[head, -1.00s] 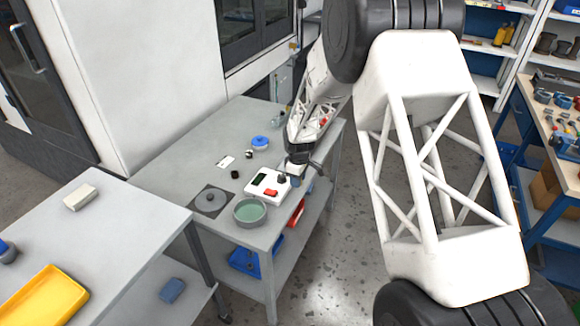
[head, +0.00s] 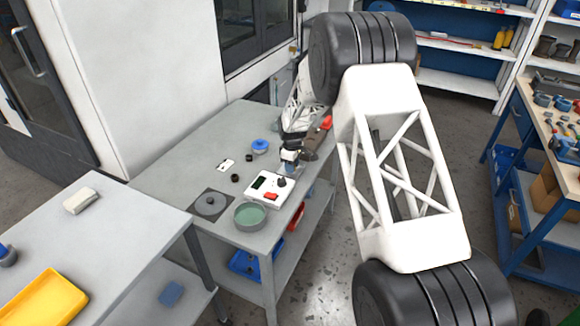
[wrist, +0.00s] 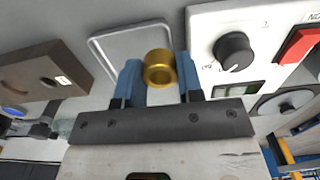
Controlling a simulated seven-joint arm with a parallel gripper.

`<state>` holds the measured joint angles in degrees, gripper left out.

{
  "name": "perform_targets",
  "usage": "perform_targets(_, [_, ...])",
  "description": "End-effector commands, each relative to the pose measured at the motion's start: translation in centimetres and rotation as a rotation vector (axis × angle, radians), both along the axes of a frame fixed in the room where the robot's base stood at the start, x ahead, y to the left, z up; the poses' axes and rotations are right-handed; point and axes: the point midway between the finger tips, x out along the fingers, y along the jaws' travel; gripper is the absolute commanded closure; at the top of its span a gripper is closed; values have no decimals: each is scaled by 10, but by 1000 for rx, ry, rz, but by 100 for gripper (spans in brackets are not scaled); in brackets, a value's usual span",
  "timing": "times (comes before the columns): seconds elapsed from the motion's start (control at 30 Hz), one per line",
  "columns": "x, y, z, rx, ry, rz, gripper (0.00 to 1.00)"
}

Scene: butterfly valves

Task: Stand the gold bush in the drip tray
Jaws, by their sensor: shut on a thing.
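The gold bush (wrist: 160,68) is a short ring between the blue fingertips of my gripper (wrist: 160,76) in the wrist view. My gripper is shut on it. A shallow grey tray with a raised rim and rounded corners, which looks like the drip tray (wrist: 103,48), lies just behind and left of the bush in the wrist view. The bush and fingers overlap its right part, so I cannot tell how high the bush is above it. In the head view my gripper (head: 289,163) is behind the control box; the bush and tray cannot be made out there.
The white control box (head: 258,196), with black knob and red switch, stands close to my gripper; it also shows in the wrist view (wrist: 268,30). A brown block (wrist: 45,80) lies left of the tray. A green round dish (head: 250,226) and grey disc (head: 210,204) are nearer the table's front.

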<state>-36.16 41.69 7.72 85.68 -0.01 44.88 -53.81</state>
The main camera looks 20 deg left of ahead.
Motion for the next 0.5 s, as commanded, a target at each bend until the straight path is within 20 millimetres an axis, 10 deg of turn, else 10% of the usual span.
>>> perform_targets(0.5, [37,26,-4,0,0,0,91])
